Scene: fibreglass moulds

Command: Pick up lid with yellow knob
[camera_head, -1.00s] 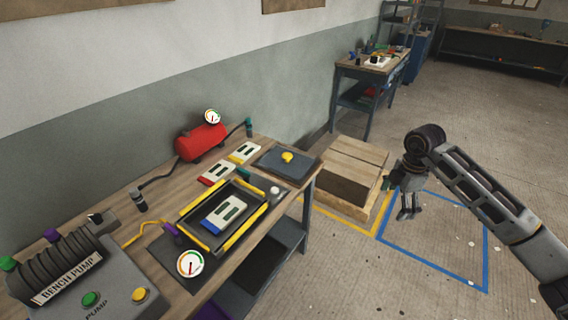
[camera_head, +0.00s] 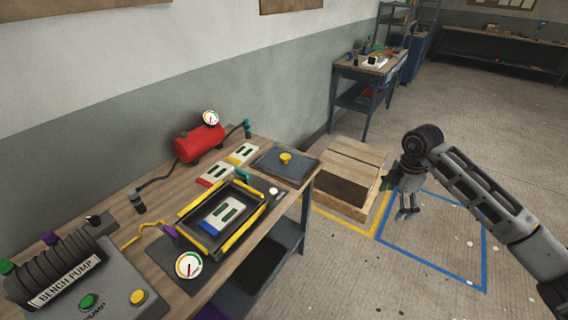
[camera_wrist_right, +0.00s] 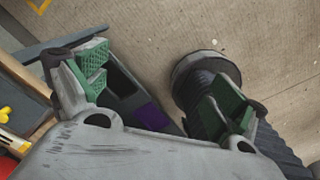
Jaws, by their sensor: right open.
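The lid (camera_head: 268,163) is a flat dark panel with a yellow knob (camera_head: 286,158) on top. It lies at the far right end of the workbench. In the right wrist view a yellow knob (camera_wrist_right: 6,114) shows at the left edge. My right gripper (camera_head: 408,212) hangs open and empty over the floor, to the right of the bench and well apart from the lid. In the right wrist view its two green-padded fingers (camera_wrist_right: 165,95) are spread with nothing between them. My left gripper is not in view.
A dark mould tray (camera_head: 187,239) with yellow edge strips holds a white and blue block (camera_head: 221,212). A red tank (camera_head: 199,143), a gauge (camera_head: 188,265) and a bench pump (camera_head: 85,280) share the bench. A wooden crate (camera_head: 350,172) stands on the floor between bench and gripper.

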